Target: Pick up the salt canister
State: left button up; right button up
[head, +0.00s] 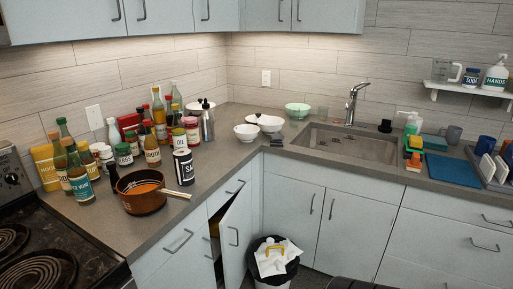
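The salt canister (183,167) is a dark cylinder with a white band and partly readable lettering that starts "SA". It stands upright on the counter to the left of the inner corner, near the front edge. A brown pot (140,197) with orange contents and light sticks across its rim stands just in front of it and to its left. Bottles and jars stand behind the canister. Neither of my grippers shows in the head view.
A coil stove (50,255) is at the lower left. Bowls (247,132) stand in the counter corner, left of the sink (345,145). A cabinet door (236,235) below the canister stands ajar. A trash bin (272,262) is on the floor. Counter right of the canister is clear.

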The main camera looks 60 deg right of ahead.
aim_at(183, 156)
jog(key=z, duration=1.3)
